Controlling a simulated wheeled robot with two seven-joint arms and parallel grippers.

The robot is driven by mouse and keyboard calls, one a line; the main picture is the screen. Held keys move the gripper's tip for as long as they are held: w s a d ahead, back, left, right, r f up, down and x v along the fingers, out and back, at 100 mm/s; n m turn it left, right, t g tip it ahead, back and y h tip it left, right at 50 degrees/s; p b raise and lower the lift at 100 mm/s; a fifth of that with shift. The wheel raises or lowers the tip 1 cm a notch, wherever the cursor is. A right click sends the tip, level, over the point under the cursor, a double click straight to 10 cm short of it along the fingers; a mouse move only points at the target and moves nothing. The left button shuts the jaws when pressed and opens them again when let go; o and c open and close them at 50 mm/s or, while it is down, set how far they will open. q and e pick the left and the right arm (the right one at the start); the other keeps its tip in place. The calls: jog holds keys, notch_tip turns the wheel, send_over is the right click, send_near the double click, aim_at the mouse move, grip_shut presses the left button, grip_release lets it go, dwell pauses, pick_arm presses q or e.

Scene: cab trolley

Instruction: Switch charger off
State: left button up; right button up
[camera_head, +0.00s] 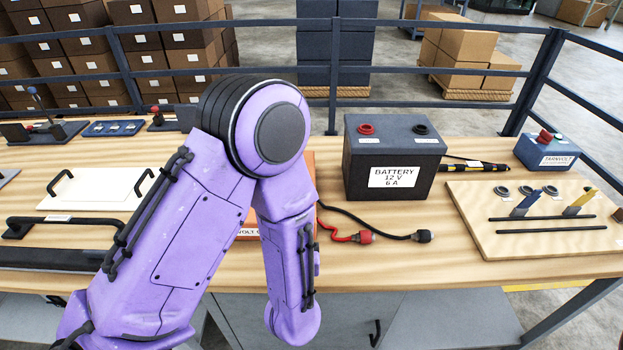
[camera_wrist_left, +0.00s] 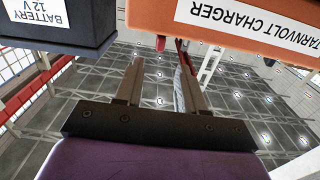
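The orange charger (camera_head: 308,158) is mostly hidden behind my left arm in the head view; only an edge and part of its label show. In the left wrist view the charger (camera_wrist_left: 258,40) is at the top right, with its white TARNVOLT CHARGER label. I cannot make out its switch. My left gripper (camera_wrist_left: 162,72) is open, its fingers apart, below the charger and battery in that picture. Small red parts, perhaps cables or clamps, show between and beyond the fingers. My left gripper is hidden in the head view. My right gripper is not in view.
The dark battery (camera_head: 395,160) stands right of the charger. A red clamp (camera_head: 365,237) and a black clamp (camera_head: 424,236) lie on the wooden bench in front of it. A wooden board (camera_head: 540,240) with fittings and a blue Tarnvolt box (camera_head: 547,152) are at the right.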

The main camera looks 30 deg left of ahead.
pick_arm(q)
jog(key=p+x, duration=0.3)
jog(key=x, duration=0.7)
jog(key=shift+d+r, duration=0.1)
jog(key=shift+r, duration=0.05)
jog(key=shift+w, duration=0.35)
jog(key=shift+s, duration=0.1)
grip_shut()
